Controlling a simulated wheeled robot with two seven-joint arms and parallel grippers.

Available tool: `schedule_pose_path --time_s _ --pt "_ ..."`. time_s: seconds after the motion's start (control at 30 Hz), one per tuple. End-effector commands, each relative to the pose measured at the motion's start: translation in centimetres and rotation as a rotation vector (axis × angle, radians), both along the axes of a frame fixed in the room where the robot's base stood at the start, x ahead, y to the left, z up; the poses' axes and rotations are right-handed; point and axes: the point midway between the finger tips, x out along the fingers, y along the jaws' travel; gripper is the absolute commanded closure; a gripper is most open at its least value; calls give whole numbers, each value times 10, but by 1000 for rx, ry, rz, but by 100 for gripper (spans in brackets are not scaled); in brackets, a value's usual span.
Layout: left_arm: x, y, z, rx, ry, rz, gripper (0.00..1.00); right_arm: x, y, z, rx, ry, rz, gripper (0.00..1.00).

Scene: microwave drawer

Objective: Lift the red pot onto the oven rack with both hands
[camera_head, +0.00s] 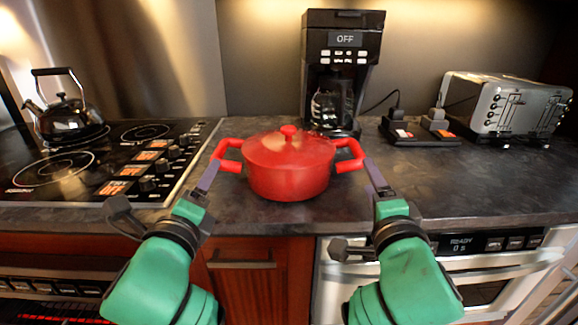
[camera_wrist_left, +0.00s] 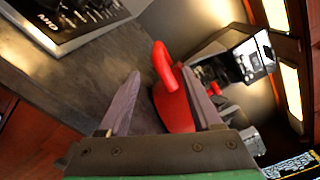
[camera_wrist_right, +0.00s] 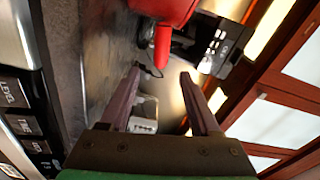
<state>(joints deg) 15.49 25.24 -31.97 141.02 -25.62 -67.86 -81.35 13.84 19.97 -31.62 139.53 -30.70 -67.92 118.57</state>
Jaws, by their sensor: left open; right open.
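A red pot (camera_head: 287,170) with a lid and two side handles stands on the dark countertop, and it also shows in the left wrist view (camera_wrist_left: 176,107) and the right wrist view (camera_wrist_right: 165,8). My left gripper (camera_head: 210,175) is at the pot's left handle; in the left wrist view the handle lies between and beyond its open fingers. My right gripper (camera_head: 373,172) is near the right handle; in the right wrist view the handle's tip is beyond and between its open fingers. Neither is closed on a handle. The oven rack cannot be made out.
A cooktop (camera_head: 95,160) with a kettle (camera_head: 68,118) is at the left. A coffee maker (camera_head: 342,75) stands behind the pot. A toaster (camera_head: 507,105) is at the right.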

Motion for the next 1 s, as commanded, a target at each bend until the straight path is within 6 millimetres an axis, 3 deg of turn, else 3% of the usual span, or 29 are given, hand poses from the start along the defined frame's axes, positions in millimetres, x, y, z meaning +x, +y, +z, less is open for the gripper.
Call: schedule_pose_path --time_s 0.6,0.8,1.0 --pt "116 3 0 -3 2 12 34 116 -6 1 0 0 -4 37" --pt "132 3 0 -3 2 10 34 132 -6 1 2 1 -2 37" --pt "133 3 0 -2 2 10 34 132 -6 1 2 2 -1 37"
